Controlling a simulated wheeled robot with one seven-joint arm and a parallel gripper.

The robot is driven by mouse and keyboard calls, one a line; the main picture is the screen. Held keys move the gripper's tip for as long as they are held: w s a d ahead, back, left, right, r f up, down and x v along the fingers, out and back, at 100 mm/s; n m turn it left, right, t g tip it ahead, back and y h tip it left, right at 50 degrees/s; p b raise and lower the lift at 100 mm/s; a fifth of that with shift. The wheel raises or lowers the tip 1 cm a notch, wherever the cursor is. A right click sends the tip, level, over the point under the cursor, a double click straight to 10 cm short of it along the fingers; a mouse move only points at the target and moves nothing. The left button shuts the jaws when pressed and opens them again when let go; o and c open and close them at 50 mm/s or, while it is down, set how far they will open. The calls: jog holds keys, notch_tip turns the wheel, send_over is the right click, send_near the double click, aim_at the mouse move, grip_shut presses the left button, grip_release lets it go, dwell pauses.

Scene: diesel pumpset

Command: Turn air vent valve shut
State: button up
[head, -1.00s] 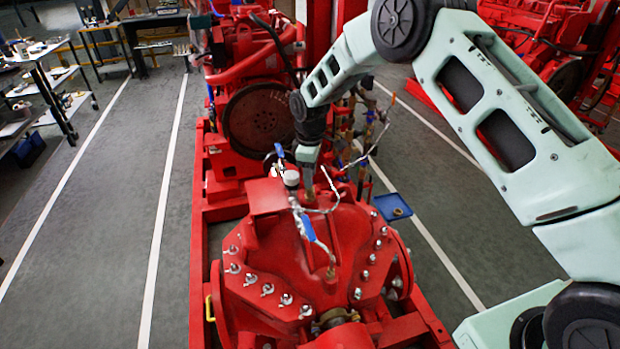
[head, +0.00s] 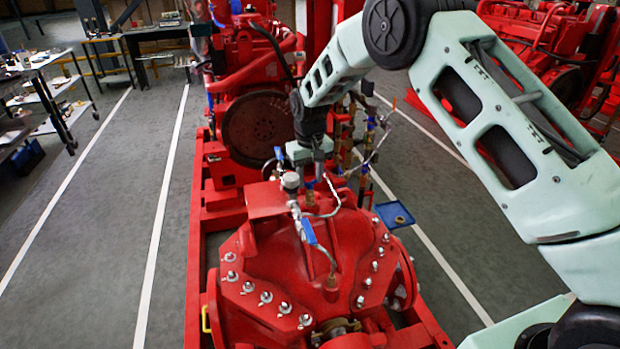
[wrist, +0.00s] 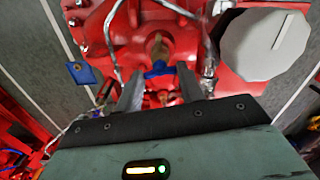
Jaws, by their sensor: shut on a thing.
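The air vent valve is a small brass body with a blue handle (wrist: 157,70) on top of the red pump casing (head: 325,250). In the wrist view the blue handle lies crosswise between my two fingertips, with the brass body (wrist: 158,48) just beyond it. My gripper (wrist: 162,72) is shut on this handle. In the head view my gripper (head: 314,176) points down at the top of the casing, behind the gauge, and mostly hides the valve.
A round gauge (head: 290,181) stands close to my gripper's left in the head view; its pale disc (wrist: 265,45) fills the wrist view's upper right. Another blue lever (head: 309,231) and thin metal pipes are nearby. A blue tray (head: 394,214) lies on the floor at right.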

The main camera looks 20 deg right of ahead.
aim_at(310, 181)
jog(key=shift+m, duration=0.9)
jog(key=o, duration=1)
jog(key=shift+r, duration=0.1)
notch_tip(310, 181, up, 17)
jog(key=b, duration=0.3)
jog(key=shift+r, duration=0.15)
